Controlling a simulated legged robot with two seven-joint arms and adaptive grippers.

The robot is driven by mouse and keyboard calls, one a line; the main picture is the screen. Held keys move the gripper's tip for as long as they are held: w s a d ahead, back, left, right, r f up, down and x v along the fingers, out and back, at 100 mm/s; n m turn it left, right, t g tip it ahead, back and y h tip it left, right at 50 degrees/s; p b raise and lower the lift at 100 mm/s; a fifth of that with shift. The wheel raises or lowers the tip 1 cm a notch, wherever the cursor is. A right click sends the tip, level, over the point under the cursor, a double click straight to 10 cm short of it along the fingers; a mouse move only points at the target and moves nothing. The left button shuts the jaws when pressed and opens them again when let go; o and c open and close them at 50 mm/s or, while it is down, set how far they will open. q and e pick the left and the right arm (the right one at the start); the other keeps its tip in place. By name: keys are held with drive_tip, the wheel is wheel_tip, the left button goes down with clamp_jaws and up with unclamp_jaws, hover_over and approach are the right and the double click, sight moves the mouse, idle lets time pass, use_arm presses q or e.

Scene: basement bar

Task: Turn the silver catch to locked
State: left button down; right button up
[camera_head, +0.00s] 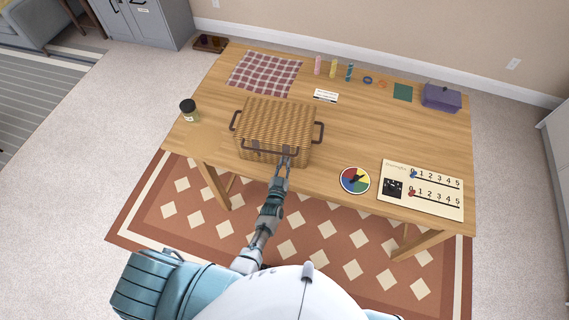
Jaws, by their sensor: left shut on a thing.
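A closed wicker basket (276,118) with dark handles stands on the wooden table (345,125), left of the middle. Small catches show on its front face; the left one (257,146) is in the clear. My left gripper (286,161) is at the right part of the basket's front, shut on the right-hand catch there. The gripper mostly hides that catch, so I cannot tell its colour or which way it is turned. My right gripper is not in view.
A lidded jar (188,111) stands at the table's left edge. A colour spinner (355,180) and a scoreboard (422,189) lie to the right. A checked cloth (264,74), small items and a purple box (441,97) are at the back.

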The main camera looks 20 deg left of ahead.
use_arm(q)
drive_tip(key=shift+w+r, duration=0.1)
drive_tip(key=shift+r, duration=0.1)
drive_tip(key=c, duration=1.1)
unclamp_jaws()
drive_tip(key=shift+f, duration=0.1)
drive_tip(key=shift+s, duration=0.25)
drive_tip(key=s, duration=0.7)
drive_tip(key=s+d, duration=0.1)
drive_tip(key=s, duration=0.3)
drive_tip(key=shift+s, duration=0.35)
drive_tip(key=shift+a, duration=0.1)
